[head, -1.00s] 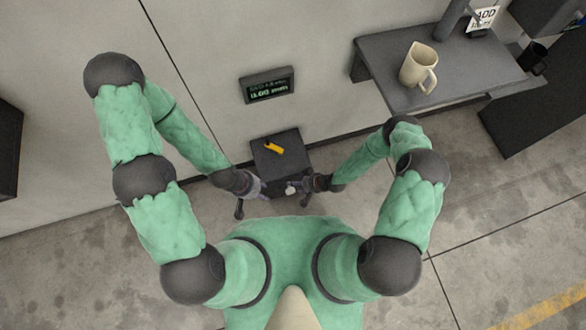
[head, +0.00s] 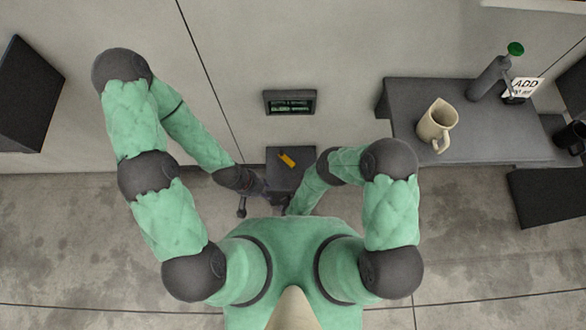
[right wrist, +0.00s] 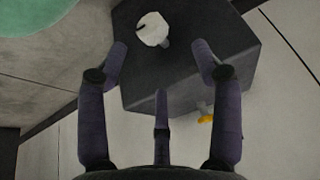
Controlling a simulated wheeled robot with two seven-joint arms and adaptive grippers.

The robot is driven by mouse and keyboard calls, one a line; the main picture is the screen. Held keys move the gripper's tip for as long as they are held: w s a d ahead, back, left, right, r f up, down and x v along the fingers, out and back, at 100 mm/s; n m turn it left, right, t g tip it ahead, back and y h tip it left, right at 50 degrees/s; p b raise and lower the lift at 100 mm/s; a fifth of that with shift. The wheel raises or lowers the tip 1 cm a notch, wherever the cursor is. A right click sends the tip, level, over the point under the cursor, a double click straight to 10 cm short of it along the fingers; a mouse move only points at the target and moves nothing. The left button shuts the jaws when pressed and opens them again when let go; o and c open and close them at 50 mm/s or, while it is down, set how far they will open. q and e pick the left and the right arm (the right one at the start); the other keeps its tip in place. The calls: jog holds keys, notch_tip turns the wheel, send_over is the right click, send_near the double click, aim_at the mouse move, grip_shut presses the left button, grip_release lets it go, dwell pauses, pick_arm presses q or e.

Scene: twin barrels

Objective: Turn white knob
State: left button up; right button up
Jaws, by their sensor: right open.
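The white knob (right wrist: 152,29) shows in the right wrist view, on the near face of a dark box (right wrist: 185,62). In the head view the same dark box (head: 304,168) stands low against the wall, and the knob is hidden. My right gripper (right wrist: 160,55) is open in the right wrist view, with the knob ahead of and between its spread fingers, apart from them.
An orange lever (head: 287,160) is on the box top. A display (head: 290,102) is on the wall above. At right, a dark shelf (head: 400,100) holds a beige pitcher (head: 437,125) and a grey bottle (head: 488,78) with a green cap. Open floor lies around me.

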jog(key=b+x, duration=0.2)
jog(key=x, duration=0.1)
jog(key=b+x, duration=0.1)
jog(key=x, duration=0.3)
jog(key=d+b+x, duration=0.1)
jog(key=b+x, duration=0.1)
jog(key=x, duration=0.1)
jog(key=shift+s+f+b, duration=0.3)
jog(key=shift+f+b, duration=0.05)
jog(key=shift+f, duration=0.05)
jog(key=c, duration=1.2)
